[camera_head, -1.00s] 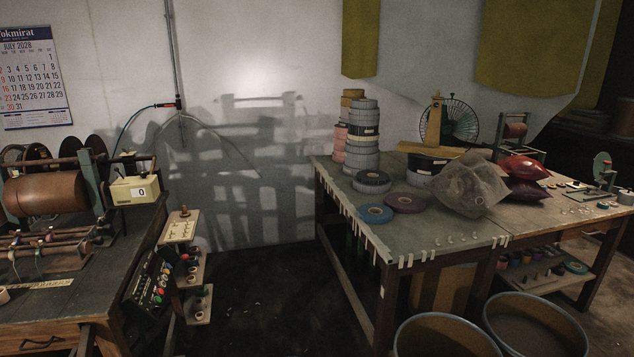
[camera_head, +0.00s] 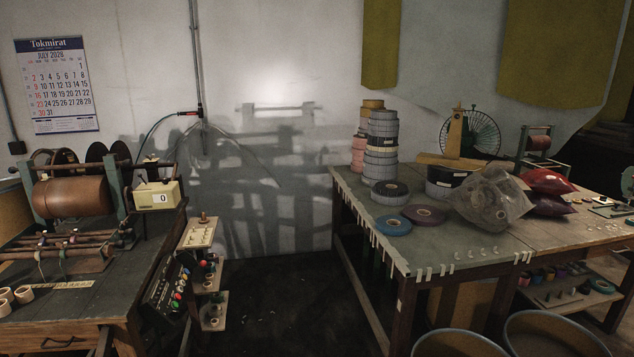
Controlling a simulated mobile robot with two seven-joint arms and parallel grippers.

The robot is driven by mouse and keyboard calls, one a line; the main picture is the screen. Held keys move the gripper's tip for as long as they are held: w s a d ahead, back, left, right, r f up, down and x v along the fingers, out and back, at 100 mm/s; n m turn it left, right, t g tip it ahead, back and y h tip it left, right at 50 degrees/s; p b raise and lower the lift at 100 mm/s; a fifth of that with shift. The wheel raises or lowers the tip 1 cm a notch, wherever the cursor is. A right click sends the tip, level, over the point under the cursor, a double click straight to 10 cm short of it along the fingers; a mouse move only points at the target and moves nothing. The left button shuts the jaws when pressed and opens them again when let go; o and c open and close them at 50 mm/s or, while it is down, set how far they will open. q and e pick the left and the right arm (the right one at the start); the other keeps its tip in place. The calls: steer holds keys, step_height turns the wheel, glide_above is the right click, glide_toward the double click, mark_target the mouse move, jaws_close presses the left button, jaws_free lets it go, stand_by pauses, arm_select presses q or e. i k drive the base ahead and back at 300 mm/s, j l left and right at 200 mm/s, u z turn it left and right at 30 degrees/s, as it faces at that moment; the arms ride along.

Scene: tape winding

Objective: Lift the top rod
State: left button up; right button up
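The tape winding machine stands on the dark workbench (camera_head: 130,285) at the left. Its large brown roller (camera_head: 72,197) sits between green uprights. A thin rod (camera_head: 85,160) runs across the top of the machine above the roller. Lower horizontal rods (camera_head: 60,247) with small spools lie in front of the roller. A cream counter box (camera_head: 157,196) reading 0 stands to the right of the roller. Neither of my grippers shows in the head view, so nothing is seen touching the rod.
A control panel with coloured buttons (camera_head: 172,285) hangs on the bench's right side, beside small shelves (camera_head: 203,233). Dark floor (camera_head: 280,315) lies open between the benches. The right table (camera_head: 425,248) carries tape rolls (camera_head: 381,150) and bags. Two tubs (camera_head: 555,335) stand at the lower right.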

mark_target(128, 162)
steer(key=i+j+u, duration=0.35)
steer(key=i, duration=0.35)
steer(key=i+u, duration=0.4)
steer(key=i, duration=0.3)
